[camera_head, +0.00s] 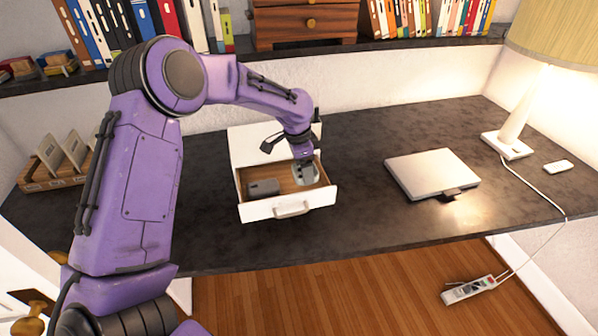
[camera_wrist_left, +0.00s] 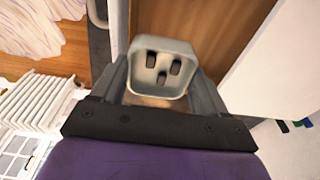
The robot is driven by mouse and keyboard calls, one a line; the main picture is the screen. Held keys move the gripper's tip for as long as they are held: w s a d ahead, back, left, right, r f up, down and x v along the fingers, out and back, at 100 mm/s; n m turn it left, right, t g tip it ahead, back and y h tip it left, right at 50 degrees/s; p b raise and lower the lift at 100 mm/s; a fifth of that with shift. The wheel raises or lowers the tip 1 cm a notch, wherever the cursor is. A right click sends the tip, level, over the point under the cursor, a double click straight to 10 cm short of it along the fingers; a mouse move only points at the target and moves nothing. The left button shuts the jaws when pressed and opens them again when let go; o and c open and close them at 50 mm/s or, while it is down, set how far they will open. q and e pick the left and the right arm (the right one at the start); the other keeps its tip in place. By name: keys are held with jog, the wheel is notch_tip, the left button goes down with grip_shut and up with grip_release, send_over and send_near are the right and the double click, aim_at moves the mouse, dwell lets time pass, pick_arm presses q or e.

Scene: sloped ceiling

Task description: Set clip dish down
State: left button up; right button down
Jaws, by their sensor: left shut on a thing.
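The clip dish (camera_wrist_left: 143,48) is a small pale grey-green square cup with three dark clips inside. My left gripper (camera_wrist_left: 162,84) is shut on it, with one finger on each side. In the head view the left gripper (camera_head: 306,170) reaches down into the right part of an open drawer (camera_head: 289,208), and the dish (camera_head: 303,177) shows partly under it. The dish is over the brown drawer floor. I cannot tell whether it touches the floor. My right gripper is in neither view.
A dark grey box (camera_head: 263,187) lies in the drawer, left of the dish. The white drawer unit (camera_head: 246,146) stands on the dark desk. A closed silver laptop (camera_head: 432,174) and a lamp (camera_head: 516,130) are to the right. A wooden rack (camera_head: 55,178) is at the left.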

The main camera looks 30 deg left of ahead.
aim_at(301, 178)
pick_arm(q)
jog(key=f, duration=0.1)
jog(key=w+a+f, duration=0.1)
jog(key=a+f, duration=0.1)
jog(key=shift+w+p, duration=0.3)
jog(key=shift+p, duration=0.1)
notch_tip(301, 178, down, 3)
jog(key=shift+w+a+f+p, duration=0.15)
jog(key=shift+p, duration=0.95)
jog(key=shift+f, duration=0.25)
jog(key=shift+f, duration=0.1)
jog(key=o, duration=0.8)
